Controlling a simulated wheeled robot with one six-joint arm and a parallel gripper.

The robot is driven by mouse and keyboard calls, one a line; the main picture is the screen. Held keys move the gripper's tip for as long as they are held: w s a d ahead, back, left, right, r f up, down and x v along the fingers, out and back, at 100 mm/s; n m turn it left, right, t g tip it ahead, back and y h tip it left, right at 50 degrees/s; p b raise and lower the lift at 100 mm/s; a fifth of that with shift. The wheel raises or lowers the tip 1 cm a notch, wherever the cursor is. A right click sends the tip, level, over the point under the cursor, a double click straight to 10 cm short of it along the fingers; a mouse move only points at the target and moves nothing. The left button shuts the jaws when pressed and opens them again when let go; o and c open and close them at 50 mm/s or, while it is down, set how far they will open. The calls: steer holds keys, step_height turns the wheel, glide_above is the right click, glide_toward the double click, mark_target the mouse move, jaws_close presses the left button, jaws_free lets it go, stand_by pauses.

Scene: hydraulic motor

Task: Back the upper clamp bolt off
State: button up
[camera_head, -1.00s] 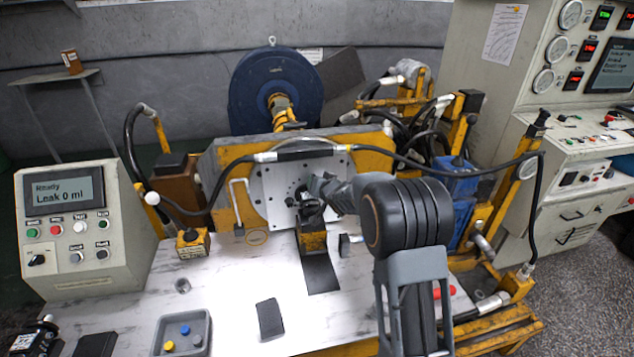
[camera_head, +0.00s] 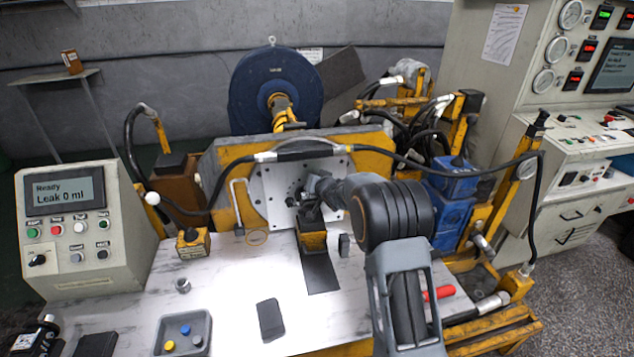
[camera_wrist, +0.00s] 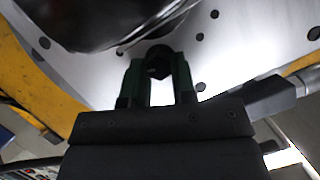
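In the wrist view, the two green fingers of my gripper (camera_wrist: 159,76) stand on either side of a dark round bolt head (camera_wrist: 158,60). The bolt head fills the gap at the fingertips, and I see no space beside it. It sits at the pale metal plate (camera_wrist: 232,50), close to a large dark rounded body (camera_wrist: 90,18). In the head view, my gripper (camera_head: 309,211) is in front of the plate (camera_head: 270,192), just above a yellow and black block. My gripper hides the bolt there, and whether it is the upper one cannot be told.
The yellow and black block (camera_head: 313,239) stands under my gripper, with a small dark block (camera_head: 344,245) to its right. A black hose (camera_head: 222,180) arches across the plate. A grey tray (camera_head: 205,318) with small coloured parts is at front left. The display (camera_head: 63,190) reads "Leak 0 ml".

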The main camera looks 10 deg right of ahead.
jaws_close()
steer(key=shift+d, duration=0.1)
steer(key=shift+f+b, duration=0.1)
steer(key=shift+b, duration=0.45)
